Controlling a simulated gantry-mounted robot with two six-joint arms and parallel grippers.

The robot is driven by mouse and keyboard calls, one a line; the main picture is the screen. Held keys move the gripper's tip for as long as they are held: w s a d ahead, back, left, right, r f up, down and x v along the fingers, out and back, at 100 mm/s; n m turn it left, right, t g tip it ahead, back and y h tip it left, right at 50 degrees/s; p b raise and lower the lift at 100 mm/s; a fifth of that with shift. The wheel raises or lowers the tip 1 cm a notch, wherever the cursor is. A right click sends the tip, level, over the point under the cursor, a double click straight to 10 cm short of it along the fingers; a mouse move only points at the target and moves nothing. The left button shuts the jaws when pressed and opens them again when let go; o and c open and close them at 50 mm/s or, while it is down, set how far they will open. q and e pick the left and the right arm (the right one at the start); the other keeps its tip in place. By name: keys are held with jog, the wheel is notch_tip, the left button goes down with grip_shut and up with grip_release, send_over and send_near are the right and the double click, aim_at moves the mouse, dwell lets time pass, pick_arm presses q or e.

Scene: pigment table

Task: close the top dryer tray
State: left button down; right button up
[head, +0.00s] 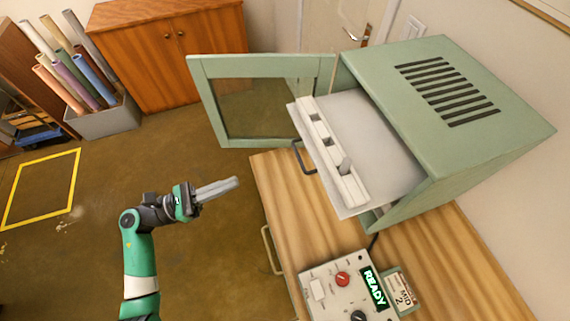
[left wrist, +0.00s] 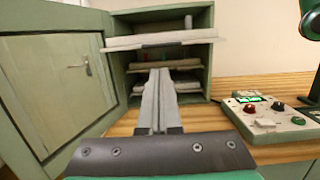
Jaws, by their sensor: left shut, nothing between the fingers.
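The green dryer (head: 480,75) stands on a wooden cabinet with its door (head: 200,105) swung open to the left. The top tray (head: 365,125) sticks well out of the dryer's front, with a pale slotted bar along its front edge. In the left wrist view the top tray (left wrist: 160,39) extends forward above lower trays (left wrist: 165,65) that sit further in. My left gripper (head: 236,183) is shut and empty, out in front of the tray and apart from it. Its fingers (left wrist: 160,72) point toward the dryer opening. My right gripper does not show.
A control box (head: 345,287) with knobs and a green READY display sits on the wooden top (head: 285,190), beside a small label card (head: 402,290). The open door bounds the space left of the tray. Open floor lies around my left arm.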

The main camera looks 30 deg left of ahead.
pick_arm(q)
jog(key=x, duration=1.4)
jog(key=shift+p, duration=0.45)
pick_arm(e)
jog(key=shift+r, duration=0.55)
pick_arm(q)
jog(key=shift+w+r, duration=0.1)
jog(key=shift+r, duration=0.05)
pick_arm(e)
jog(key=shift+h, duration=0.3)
